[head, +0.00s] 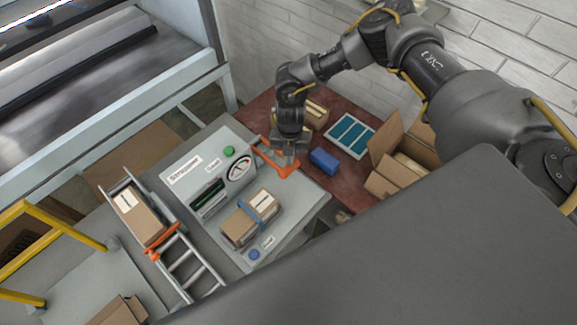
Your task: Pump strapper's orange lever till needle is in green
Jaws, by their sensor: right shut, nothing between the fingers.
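The strapper (213,150) is a light grey machine with a "Strapper" label, a green button (229,151) and a blue button (254,254). Its round white gauge (240,168) has a dark needle, but the needle's place against the green is too small to tell. The orange lever (270,158) sticks out to the right of the gauge. My right gripper (290,160) points down at the lever's outer end, shut; I cannot tell whether it touches the lever. My left gripper is not in view.
A strapped cardboard box (238,229) lies on the strapper. A ladder-like roller conveyor (186,265) with another box (139,216) runs at left. A blue box (324,160), a teal-striped sheet (350,134) and an open carton (405,160) are on the reddish table.

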